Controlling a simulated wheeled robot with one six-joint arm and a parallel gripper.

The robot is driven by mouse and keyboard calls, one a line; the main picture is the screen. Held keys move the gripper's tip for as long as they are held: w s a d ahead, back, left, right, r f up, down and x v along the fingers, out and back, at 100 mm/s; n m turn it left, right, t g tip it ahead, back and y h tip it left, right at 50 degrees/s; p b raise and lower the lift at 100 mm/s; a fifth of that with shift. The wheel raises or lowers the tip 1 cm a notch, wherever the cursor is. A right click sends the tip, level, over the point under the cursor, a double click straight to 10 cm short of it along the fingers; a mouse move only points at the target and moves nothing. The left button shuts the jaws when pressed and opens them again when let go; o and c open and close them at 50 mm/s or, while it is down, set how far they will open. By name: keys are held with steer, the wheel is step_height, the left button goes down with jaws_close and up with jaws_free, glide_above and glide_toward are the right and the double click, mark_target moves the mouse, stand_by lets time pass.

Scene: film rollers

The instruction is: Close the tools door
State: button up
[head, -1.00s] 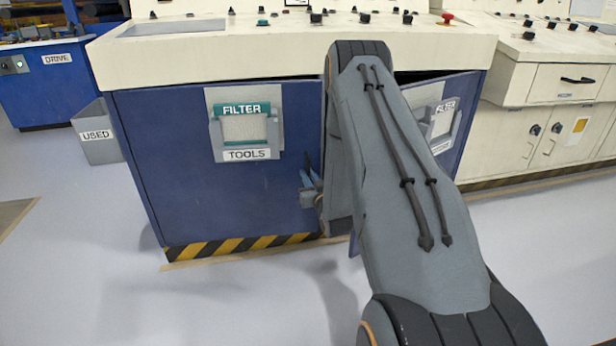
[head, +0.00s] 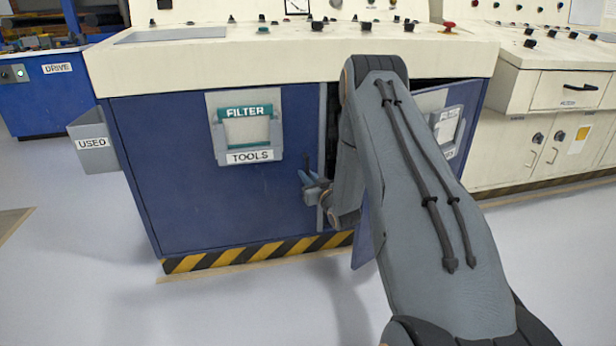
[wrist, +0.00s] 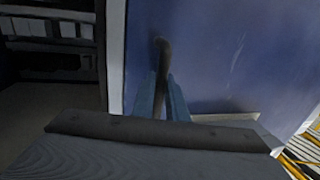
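The tools door (head: 185,190) is the left blue cabinet door, with a FILTER holder and a TOOLS label on its front. It stands ajar: a dark gap shows beside its right edge, and the wrist view shows the cabinet interior left of the door (wrist: 225,60). Its dark upright handle (wrist: 162,55) is near that edge. My gripper (head: 308,184) is at the handle. In the wrist view its blue-grey fingers (wrist: 162,95) sit close on both sides of the handle and look shut on it. The lower part of the handle is partly hidden by the fingers.
The right blue door (head: 447,130) stands open to the right, partly behind my arm. A cream control top (head: 230,60) overhangs the cabinet. A grey USED bin (head: 92,143) is at the left. Shelves (wrist: 50,40) show inside the cabinet. The floor in front is clear.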

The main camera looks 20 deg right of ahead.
steer(key=s+p, duration=0.2)
steer(key=s, duration=0.5)
steer(key=shift+s+p, duration=0.4)
